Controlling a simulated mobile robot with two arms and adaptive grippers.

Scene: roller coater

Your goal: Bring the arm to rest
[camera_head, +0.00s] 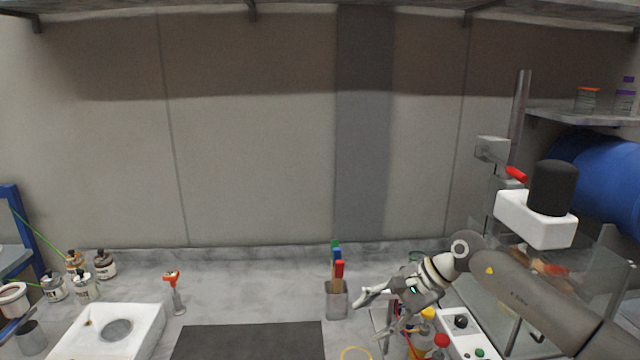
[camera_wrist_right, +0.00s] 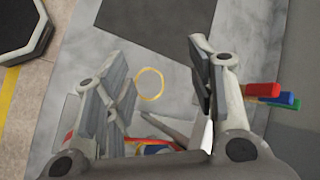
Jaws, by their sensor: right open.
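My right arm (camera_head: 535,300) comes in from the right in the head view, over the right part of the bench. Its gripper (camera_head: 372,312) points left, beside the cup of colored-handled tools. In the right wrist view the gripper (camera_wrist_right: 165,85) has its two fingers wide apart, with nothing between them but the bench surface and a yellow ring further down. My left gripper does not show in either view.
A metal cup (camera_head: 337,300) with colored handles stands close to the right gripper. A dark mat (camera_head: 250,342) lies at the front middle. Bottles with yellow and red caps (camera_head: 428,314) sit under the arm.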

